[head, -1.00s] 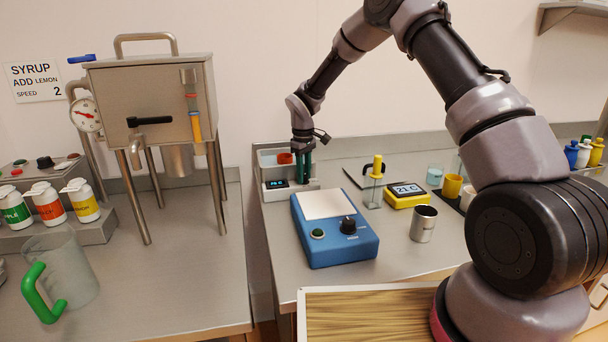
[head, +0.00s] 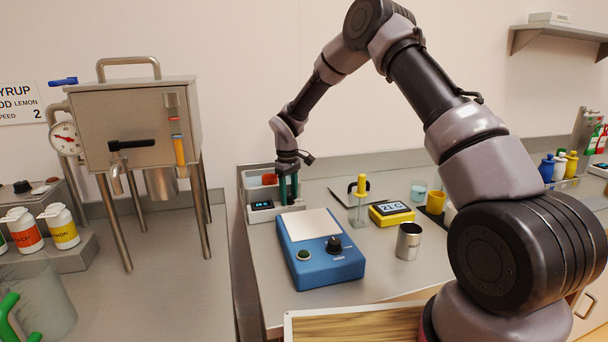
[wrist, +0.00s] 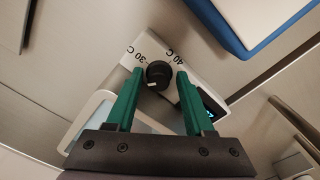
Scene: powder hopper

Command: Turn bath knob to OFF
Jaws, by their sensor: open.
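The bath (head: 247,203) is a white unit with a small dark display, at the back left of the right-hand counter. Its black knob (wrist: 158,74) shows in the wrist view on a white panel, with the printed marks "30 C" and "40 C" beside it. A pale pointer mark is on the knob's lower left side. My gripper (wrist: 153,72) is open, its two green fingers on either side of the knob. I cannot tell whether they touch it. In the head view my gripper (head: 289,196) points down at the bath and hides the knob.
A blue device (head: 320,262) with a pale top plate and a black knob stands just in front of the bath. A yellow timer-like box (head: 391,214), a clear stand with a yellow top (head: 360,204) and a metal cup (head: 408,241) stand to the right.

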